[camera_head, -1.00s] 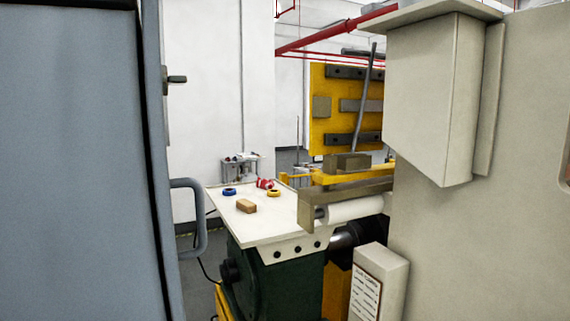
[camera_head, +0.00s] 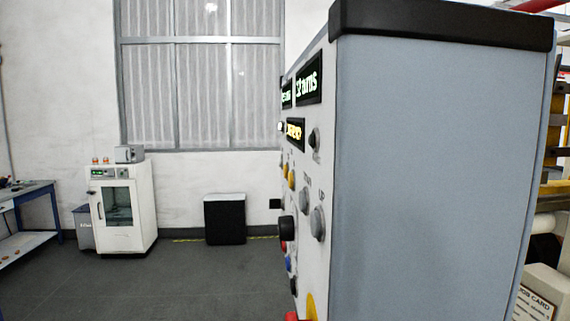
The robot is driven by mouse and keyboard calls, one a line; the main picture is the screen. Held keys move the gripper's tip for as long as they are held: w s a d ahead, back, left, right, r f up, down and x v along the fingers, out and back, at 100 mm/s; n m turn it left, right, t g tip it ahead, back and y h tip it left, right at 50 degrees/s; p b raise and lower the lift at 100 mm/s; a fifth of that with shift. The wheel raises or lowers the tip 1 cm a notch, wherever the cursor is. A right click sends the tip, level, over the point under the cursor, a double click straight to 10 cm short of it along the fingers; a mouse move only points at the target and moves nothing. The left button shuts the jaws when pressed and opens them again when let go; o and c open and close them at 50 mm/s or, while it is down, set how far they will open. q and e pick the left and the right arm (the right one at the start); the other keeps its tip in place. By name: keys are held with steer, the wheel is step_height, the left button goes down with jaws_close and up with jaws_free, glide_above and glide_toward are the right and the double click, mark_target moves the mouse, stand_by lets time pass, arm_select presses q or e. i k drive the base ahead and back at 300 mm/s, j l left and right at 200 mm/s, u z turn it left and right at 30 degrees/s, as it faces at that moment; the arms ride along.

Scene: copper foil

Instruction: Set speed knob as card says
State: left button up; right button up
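A grey-blue control cabinet (camera_head: 430,170) fills the right half of the view, seen mostly from its side. Its front panel (camera_head: 338,215) shows at a steep slant on the left face, with lit displays (camera_head: 308,82), a yellow-lit display (camera_head: 294,133), several buttons and a black knob (camera_head: 287,229). I cannot tell which control is the speed knob or how it is set. A job card (camera_head: 534,304) is partly visible at the lower right edge; its lines are too small to read. Neither of my grippers is in view.
A white oven-like cabinet (camera_head: 124,208) stands by the far wall, with a dark box (camera_head: 225,219) to its right. A blue-framed workbench (camera_head: 30,215) is at the left edge. Open grey floor (camera_head: 190,280) lies left of the control cabinet.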

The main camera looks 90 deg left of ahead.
mark_target(286, 223)
steer(key=k+j, duration=0.2)
steer(key=k, duration=0.3)
steer(key=k+j+z, duration=0.1)
steer(key=k, duration=0.4)
steer(key=k+j, duration=0.3)
steer(key=j, duration=0.2)
steer(key=k+j+z, duration=0.1)
steer(key=k+j, duration=0.35)
steer(key=j, duration=0.3)
steer(key=k+j, duration=0.1)
steer(key=j, duration=0.25)
steer(key=k+j, duration=0.15)
steer(key=j, duration=0.25)
steer(key=j+z, duration=0.1)
steer(key=j, duration=1)
steer(key=i+j, duration=0.15)
steer(key=j, duration=0.2)
steer(key=i+j, duration=0.1)
steer(key=j, duration=0.25)
